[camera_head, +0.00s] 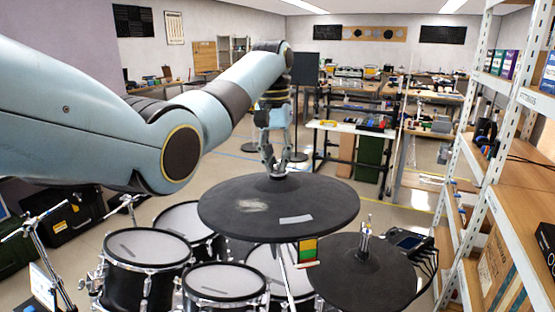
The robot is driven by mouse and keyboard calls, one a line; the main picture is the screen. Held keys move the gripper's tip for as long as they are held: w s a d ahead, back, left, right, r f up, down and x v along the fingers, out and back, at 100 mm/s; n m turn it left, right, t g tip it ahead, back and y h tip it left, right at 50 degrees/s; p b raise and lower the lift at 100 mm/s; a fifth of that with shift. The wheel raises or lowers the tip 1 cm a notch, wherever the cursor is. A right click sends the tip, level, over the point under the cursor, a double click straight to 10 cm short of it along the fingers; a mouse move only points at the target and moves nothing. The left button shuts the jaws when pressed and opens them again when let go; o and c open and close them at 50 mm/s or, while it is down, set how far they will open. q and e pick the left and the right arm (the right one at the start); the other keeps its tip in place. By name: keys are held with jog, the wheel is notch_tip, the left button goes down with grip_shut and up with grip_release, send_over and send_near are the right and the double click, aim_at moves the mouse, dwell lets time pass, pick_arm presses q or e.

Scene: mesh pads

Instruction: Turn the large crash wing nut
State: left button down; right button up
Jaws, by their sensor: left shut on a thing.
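The large crash cymbal (230,215) is a wide black pad on a stand in the middle of the head view. My left gripper (282,165) reaches down from above to the top centre of this pad. It is shut on the wing nut (279,175), a small metal piece at the pad's centre. The fingers hide most of the nut, so its angle cannot be told. My right gripper is not in view.
A smaller black cymbal pad (362,275) with a metal post stands at lower right. Several mesh drum pads (148,247) stand below and left. White metal shelves (500,130) line the right side. Workbenches (362,130) fill the back.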

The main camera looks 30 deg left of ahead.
pick_arm(q)
jog(key=m, duration=0.4)
jog(key=shift+a+r, duration=0.1)
jog(key=shift+r, duration=0.05)
jog(key=shift+m, duration=0.4)
jog(key=shift+w, duration=0.1)
jog(key=c, duration=1.4)
grip_release()
